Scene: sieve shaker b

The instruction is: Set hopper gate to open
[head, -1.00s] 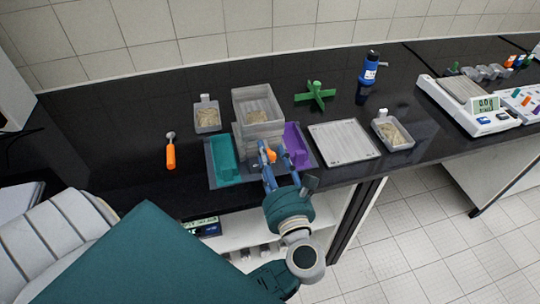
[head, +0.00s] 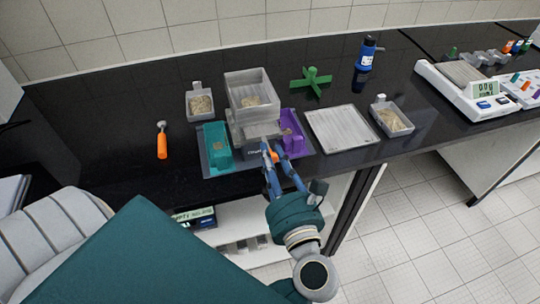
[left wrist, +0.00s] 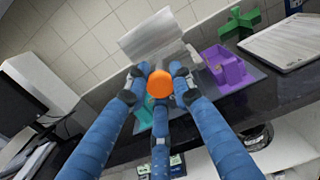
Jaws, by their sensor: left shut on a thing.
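The grey hopper (head: 252,85) stands on its base at the middle of the bench, with sand-coloured grains inside. Its gate has an orange knob (head: 274,155) at the lower front right. My left gripper (head: 270,152) is at the hopper's front, its blue fingers shut around the knob. In the left wrist view the orange knob (left wrist: 160,84) sits between the fingers. A teal bin (head: 215,135) stands left of the hopper and a purple bin (head: 293,130) right of it. Small brownish patches show in both bins. My right gripper is not in view.
Two grey scoop trays with grains (head: 200,103) (head: 392,120) flank the setup. White scales (head: 480,92) stand far right.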

